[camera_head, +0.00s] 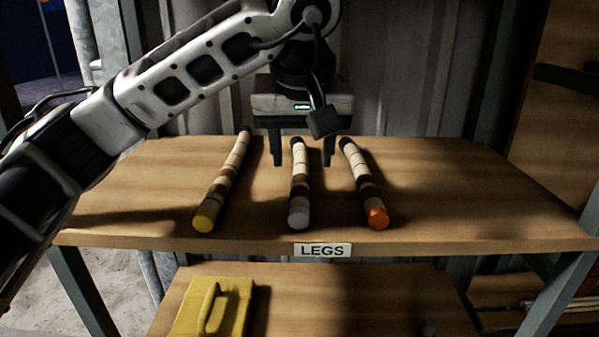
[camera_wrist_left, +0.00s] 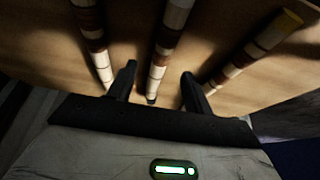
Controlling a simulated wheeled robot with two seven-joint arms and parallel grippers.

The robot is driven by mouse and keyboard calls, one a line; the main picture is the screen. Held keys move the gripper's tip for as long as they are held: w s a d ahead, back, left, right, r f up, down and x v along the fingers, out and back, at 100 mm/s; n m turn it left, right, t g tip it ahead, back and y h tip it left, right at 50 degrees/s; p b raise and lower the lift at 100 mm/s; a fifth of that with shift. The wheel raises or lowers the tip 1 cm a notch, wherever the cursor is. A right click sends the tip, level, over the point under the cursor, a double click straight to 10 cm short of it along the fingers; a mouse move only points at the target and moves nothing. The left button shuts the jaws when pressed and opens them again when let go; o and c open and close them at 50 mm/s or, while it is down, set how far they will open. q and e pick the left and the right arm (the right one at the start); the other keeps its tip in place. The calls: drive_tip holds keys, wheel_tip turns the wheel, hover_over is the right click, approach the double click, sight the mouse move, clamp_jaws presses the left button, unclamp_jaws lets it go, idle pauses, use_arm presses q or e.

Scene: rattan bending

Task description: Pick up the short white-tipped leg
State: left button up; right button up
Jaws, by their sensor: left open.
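The white-tipped leg (camera_head: 299,187) lies on the wooden shelf between two other legs, its pale grey-white end toward the front. My left gripper (camera_head: 302,163) is open above the back part of this leg, with one finger on each side of it. In the left wrist view the middle leg (camera_wrist_left: 164,52) runs between the two open fingertips (camera_wrist_left: 158,74). I cannot tell how far the fingers are above the shelf. The leg's white tip is out of the wrist view. My right gripper is not in view.
A yellow-tipped leg (camera_head: 222,182) lies to the left and an orange-tipped leg (camera_head: 362,184) to the right, both close by. The shelf (camera_head: 470,200) is clear to the right. A "LEGS" label (camera_head: 322,250) is on its front edge. A yellow object (camera_head: 213,306) sits on the lower shelf.

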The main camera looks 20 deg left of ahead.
sight(299, 180)
use_arm(q)
drive_tip(key=x, duration=0.5)
drive_tip(key=shift+s+a+f+p, duration=0.1)
drive_tip(key=shift+s+f+p, duration=0.05)
drive_tip(key=shift+s+p, duration=0.2)
drive_tip(key=c, duration=1.1)
clamp_jaws()
